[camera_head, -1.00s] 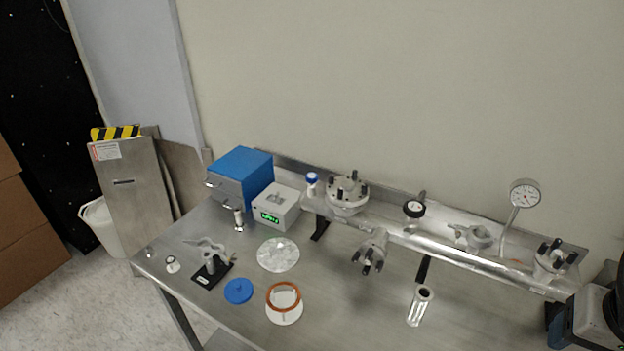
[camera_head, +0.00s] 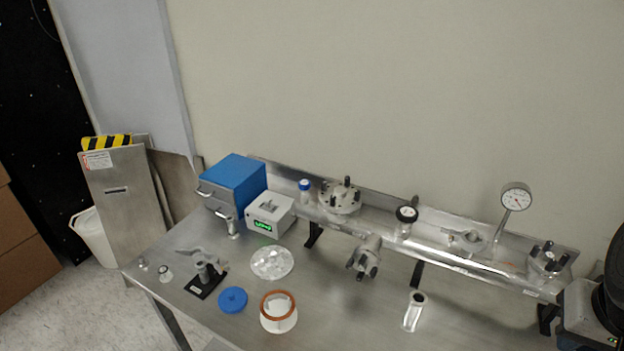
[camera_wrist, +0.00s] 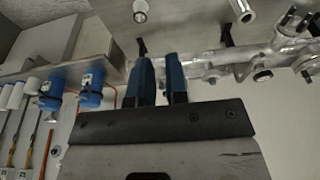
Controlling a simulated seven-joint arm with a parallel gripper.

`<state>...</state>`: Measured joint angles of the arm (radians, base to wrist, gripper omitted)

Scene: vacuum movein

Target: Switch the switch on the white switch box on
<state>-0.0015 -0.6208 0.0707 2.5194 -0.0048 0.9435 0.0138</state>
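The white switch box (camera_head: 284,221) stands on the metal table beside the blue box, toward the back left. A small grey switch (camera_head: 264,203) is on its top. A green lit display (camera_head: 265,228) is on its front, with text too small to read. The switch's exact position is not clear. My gripper (camera_wrist: 159,62) shows in the wrist view as two blue fingers with a narrow empty gap between them. The white switch box cannot be made out in the wrist view, and the gripper's fingers cannot be made out in the head view.
The blue box (camera_head: 235,180) stands directly left of the switch box. A small blue-capped part (camera_head: 304,187) and a flanged fitting (camera_head: 340,198) stand to its right. A clear disc (camera_head: 272,263) lies in front. In the wrist view, tools hang beside blue devices (camera_wrist: 90,85).

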